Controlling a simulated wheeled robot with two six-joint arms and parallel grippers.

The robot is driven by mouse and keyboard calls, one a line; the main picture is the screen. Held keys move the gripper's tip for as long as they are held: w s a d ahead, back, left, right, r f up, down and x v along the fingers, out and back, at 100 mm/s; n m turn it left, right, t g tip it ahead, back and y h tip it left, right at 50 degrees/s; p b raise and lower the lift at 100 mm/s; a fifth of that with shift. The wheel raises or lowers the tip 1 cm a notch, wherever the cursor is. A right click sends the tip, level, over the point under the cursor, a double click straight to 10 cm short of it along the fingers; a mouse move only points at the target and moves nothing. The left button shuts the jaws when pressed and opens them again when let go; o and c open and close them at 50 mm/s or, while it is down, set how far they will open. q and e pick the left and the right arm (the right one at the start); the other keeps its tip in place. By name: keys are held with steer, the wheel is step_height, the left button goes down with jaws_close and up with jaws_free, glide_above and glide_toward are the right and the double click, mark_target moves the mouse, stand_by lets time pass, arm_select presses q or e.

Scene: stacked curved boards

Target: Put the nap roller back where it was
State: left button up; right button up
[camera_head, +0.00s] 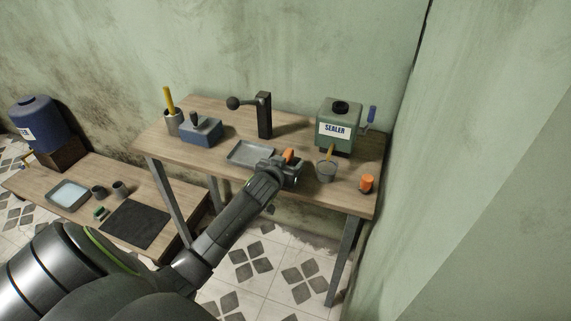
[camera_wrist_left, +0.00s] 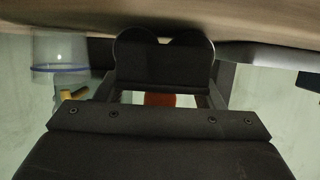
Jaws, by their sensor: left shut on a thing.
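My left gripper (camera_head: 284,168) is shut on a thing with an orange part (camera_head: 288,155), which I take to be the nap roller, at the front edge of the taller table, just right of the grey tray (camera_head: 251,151). Most of it is hidden behind the gripper. In the left wrist view, an orange-red part (camera_wrist_left: 160,99) shows behind the dark jaws of my left gripper (camera_wrist_left: 162,62). I cannot tell whether the held thing touches the table. My right gripper is not in view.
On the wooden table (camera_head: 225,172) stand a grey cup (camera_head: 326,172) with a yellow handle, an orange cylinder (camera_head: 367,183), a green sealer tank (camera_head: 340,118), a dark post with an arm (camera_head: 264,115) and a blue block (camera_head: 201,133). A lower table (camera_head: 72,172) stands at left.

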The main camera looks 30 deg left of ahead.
arm_select(q)
steer(key=o, duration=0.9)
steer(key=shift+s+f, duration=0.15)
steer(key=shift+f, duration=0.55)
steer(key=shift+o, duration=1.4)
steer(key=shift+r, duration=0.2)
steer(key=shift+r+p, duration=0.3)
steer(key=shift+r, duration=0.3)
steer(key=v, duration=1.1)
steer(key=shift+s+r, duration=0.25)
steer(key=shift+r, duration=0.05)
